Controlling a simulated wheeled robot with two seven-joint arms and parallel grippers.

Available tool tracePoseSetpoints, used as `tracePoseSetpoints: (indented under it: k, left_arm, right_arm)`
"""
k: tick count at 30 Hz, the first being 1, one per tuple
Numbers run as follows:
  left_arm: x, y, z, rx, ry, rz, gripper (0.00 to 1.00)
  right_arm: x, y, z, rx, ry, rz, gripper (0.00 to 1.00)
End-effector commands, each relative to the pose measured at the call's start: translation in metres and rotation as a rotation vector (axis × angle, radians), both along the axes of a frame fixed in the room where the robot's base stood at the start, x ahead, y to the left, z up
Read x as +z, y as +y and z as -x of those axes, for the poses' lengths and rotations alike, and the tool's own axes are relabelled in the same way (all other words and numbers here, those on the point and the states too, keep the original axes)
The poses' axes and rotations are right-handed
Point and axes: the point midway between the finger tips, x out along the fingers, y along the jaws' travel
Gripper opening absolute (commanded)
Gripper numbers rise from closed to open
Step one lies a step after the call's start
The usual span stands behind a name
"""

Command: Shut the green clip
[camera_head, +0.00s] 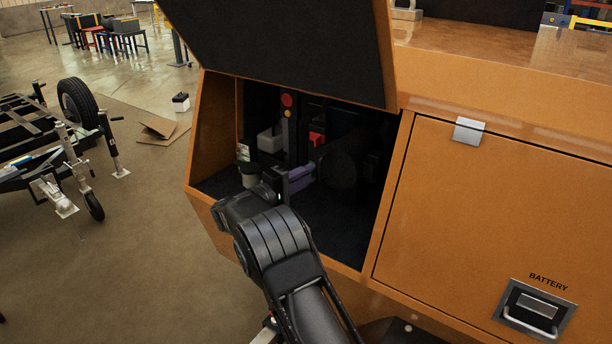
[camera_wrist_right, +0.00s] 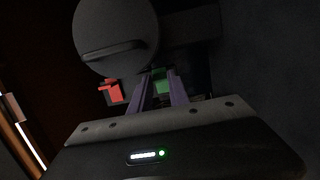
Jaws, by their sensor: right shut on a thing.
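The green clip (camera_wrist_right: 160,84) shows in the right wrist view as a small green block between the purple fingers of my right gripper (camera_wrist_right: 161,90). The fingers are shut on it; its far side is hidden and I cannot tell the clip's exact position. In the head view my right gripper (camera_head: 303,178) reaches into the dark compartment of the orange housing, and the clip is hidden there. My left gripper is not in view.
A large dark round part (camera_wrist_right: 116,38) is close above the fingers, and a red part (camera_wrist_right: 112,92) is to their left. The raised lid (camera_head: 285,45) hangs above the compartment. A shut battery door (camera_head: 480,200) is to the right.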

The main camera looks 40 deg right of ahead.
Motion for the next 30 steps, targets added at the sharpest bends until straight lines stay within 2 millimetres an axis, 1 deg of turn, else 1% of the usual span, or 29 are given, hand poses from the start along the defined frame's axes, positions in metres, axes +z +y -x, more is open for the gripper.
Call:
tracePoseSetpoints:
  k: [5, 10, 15, 22, 23, 26, 30]
  left_arm:
    - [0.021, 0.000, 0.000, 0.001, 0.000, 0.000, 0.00]
    - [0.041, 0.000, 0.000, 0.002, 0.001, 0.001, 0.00]
    - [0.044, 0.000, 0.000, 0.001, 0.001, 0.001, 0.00]
    - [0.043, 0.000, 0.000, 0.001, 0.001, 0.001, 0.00]
    - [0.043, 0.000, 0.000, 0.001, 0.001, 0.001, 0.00]
    - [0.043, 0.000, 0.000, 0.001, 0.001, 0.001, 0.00]
    - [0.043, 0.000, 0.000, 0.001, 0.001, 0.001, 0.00]
  right_arm:
    - [0.006, -0.004, 0.004, 0.068, 0.005, 0.001, 0.00]
    - [0.006, -0.008, 0.009, 0.179, 0.005, 0.001, 0.00]
    - [0.001, -0.010, 0.010, 0.235, 0.002, -0.003, 0.00]
    - [0.000, -0.010, 0.009, 0.235, 0.001, -0.003, 0.00]
    - [0.000, -0.010, 0.009, 0.235, 0.001, -0.003, 0.23]
    - [0.000, -0.010, 0.009, 0.234, 0.002, -0.002, 0.31]
    - [0.000, -0.010, 0.009, 0.234, 0.001, -0.001, 0.31]
